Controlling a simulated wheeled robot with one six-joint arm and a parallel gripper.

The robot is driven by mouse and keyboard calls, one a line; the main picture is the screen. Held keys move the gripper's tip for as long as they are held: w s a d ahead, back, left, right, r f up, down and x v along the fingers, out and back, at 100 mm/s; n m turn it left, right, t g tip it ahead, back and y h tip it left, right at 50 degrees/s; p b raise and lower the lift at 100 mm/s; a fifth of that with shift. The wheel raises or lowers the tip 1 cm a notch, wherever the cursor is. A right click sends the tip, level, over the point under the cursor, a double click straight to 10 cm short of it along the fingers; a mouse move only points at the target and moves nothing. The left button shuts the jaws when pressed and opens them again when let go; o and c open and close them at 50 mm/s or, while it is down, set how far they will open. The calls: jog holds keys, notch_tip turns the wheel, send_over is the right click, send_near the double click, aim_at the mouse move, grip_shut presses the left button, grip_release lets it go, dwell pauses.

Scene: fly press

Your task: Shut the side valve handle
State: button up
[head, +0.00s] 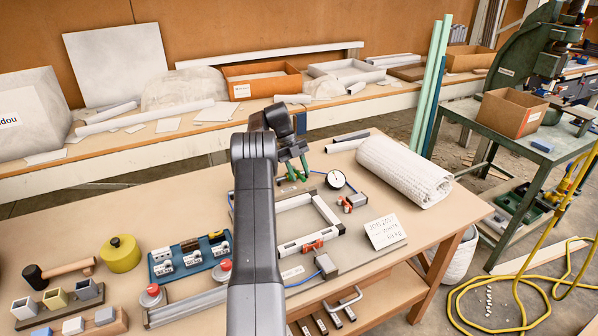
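A pipe frame of pale bars lies on a grey board (352,258) on the workbench. One orange-red valve handle (347,204) is on the frame's right side, below a round white-faced gauge (336,179). A second orange-red handle (313,246) is on the front bar. I cannot tell whether either valve is open or shut. My gripper (297,170) has green fingers that look parted, with nothing visible between them. It is above the back of the frame, up and left of the right-side handle and apart from it. My arm hides the frame's left part.
A blue switch block (190,257), red buttons (152,292) and a yellow pot (120,254) are at left. A shelf with boxes runs along the back.

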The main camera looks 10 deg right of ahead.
jog(key=p+v, duration=0.7)
jog(key=p, duration=0.1)
dwell(0.5)
jog(key=b+x, duration=0.7)
jog(key=b, duration=0.2)
jog(key=shift+s+d+f, duration=0.1)
jog(key=shift+f, duration=0.15)
jog(key=shift+r, duration=0.1)
dwell(0.4)
